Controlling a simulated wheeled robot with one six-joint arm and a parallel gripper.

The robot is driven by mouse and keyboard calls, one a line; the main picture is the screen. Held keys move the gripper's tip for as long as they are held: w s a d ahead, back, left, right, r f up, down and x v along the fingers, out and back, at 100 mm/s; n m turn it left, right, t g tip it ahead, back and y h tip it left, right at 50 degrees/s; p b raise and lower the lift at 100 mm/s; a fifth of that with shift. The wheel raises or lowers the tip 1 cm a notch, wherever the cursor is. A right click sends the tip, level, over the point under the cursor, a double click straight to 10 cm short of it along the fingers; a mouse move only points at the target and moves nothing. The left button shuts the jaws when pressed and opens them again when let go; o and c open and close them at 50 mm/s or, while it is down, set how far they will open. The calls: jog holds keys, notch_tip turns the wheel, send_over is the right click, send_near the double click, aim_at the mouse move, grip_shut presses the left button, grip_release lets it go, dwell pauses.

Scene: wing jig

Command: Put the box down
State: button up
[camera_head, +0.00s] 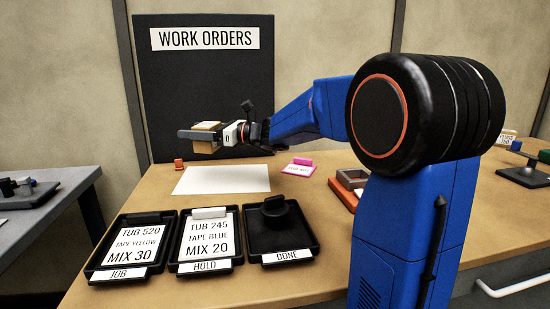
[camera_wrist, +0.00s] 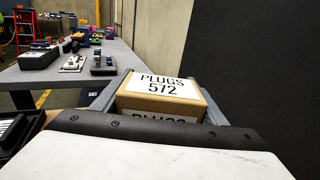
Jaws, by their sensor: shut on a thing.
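A small tan cardboard box (camera_head: 204,147) is held in the air by my gripper (camera_head: 188,134), above the back of the wooden workbench and in front of the black board. In the wrist view the box (camera_wrist: 163,101) has white labels reading PLUGS 572, and it sits between the two grey fingers of my gripper, which are shut on it. The box's underside is hidden in the wrist view. In the head view there is a gap between the box and the bench.
A blank white sheet (camera_head: 222,179) lies on the bench (camera_head: 150,196). Trays labelled JOB (camera_head: 98,264), HOLD (camera_head: 238,258) and DONE (camera_head: 315,243) stand in front. A small orange block (camera_head: 179,163) is left of the sheet; a pink item (camera_head: 299,168) is right. The WORK ORDERS board (camera_head: 180,85) stands behind.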

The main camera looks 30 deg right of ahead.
jog(key=shift+f, duration=5)
jog(key=o, duration=1.2)
jog(key=shift+f, duration=0.1)
jog(key=v, duration=1.1)
jog(key=shift+s+d, duration=0.35)
jog(key=shift+s, duration=0.05)
